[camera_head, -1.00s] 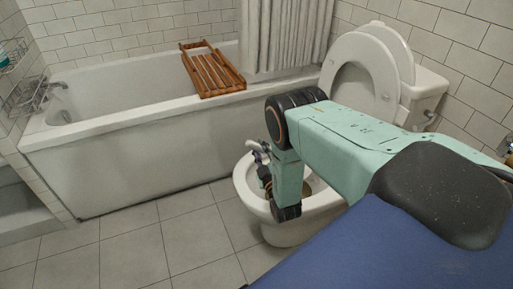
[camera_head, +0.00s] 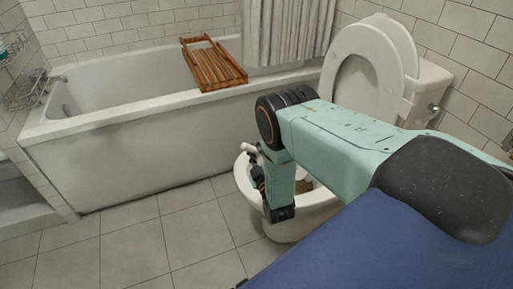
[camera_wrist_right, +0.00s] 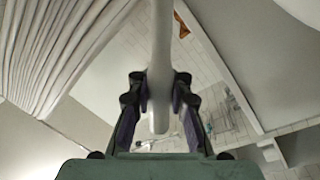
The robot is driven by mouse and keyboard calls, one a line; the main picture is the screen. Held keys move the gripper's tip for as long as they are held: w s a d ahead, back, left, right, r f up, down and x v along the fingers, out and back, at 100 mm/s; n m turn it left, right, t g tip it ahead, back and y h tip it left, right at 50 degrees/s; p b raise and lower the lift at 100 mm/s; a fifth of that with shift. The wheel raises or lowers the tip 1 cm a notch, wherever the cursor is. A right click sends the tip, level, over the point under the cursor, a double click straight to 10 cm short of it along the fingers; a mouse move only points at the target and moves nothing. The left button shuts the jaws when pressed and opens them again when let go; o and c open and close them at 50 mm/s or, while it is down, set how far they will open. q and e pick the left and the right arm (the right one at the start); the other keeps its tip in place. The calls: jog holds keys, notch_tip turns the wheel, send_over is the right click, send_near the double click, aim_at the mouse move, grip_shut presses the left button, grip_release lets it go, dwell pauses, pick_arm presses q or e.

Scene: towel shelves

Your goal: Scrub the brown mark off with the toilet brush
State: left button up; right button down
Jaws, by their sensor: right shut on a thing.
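My right gripper (camera_head: 257,174) is over the near left part of the toilet bowl (camera_head: 290,228), partly hidden by my own wrist. In the right wrist view, the gripper (camera_wrist_right: 158,92) is shut on the white handle of the toilet brush (camera_wrist_right: 161,40). A short end of the handle (camera_head: 249,148) also shows above the gripper in the head view. The brush head is hidden. A brownish patch (camera_head: 304,186) shows inside the bowl just right of my wrist; I cannot tell whether it is the mark. My left gripper is out of view.
The raised seat and lid (camera_head: 364,68) lean back against the cistern (camera_head: 428,90). A white bathtub (camera_head: 120,155) with a wooden rack (camera_head: 212,68) across its edge stands behind. A pale curtain (camera_head: 287,32) hangs beside it. The tiled floor (camera_head: 150,235) at the left is clear.

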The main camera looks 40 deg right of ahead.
aim_at(245, 148)
jog(key=shift+w+a+r+p, duration=0.25)
jog(key=shift+a+r+p, duration=0.35)
jog(key=shift+a+r, duration=0.35)
jog(key=shift+w+a+r+p, duration=0.25)
jog(key=shift+a+r+p, duration=0.35)
jog(key=shift+a+r, duration=0.3)
jog(key=shift+w+a+r+p, duration=0.15)
jog(key=shift+a+r+p, duration=0.25)
jog(key=shift+a+r, duration=0.15)
jog(key=shift+w+a+r+p, duration=0.15)
jog(key=shift+a+r+p, duration=0.25)
jog(key=shift+a+r, duration=0.15)
jog(key=shift+d, duration=0.1)
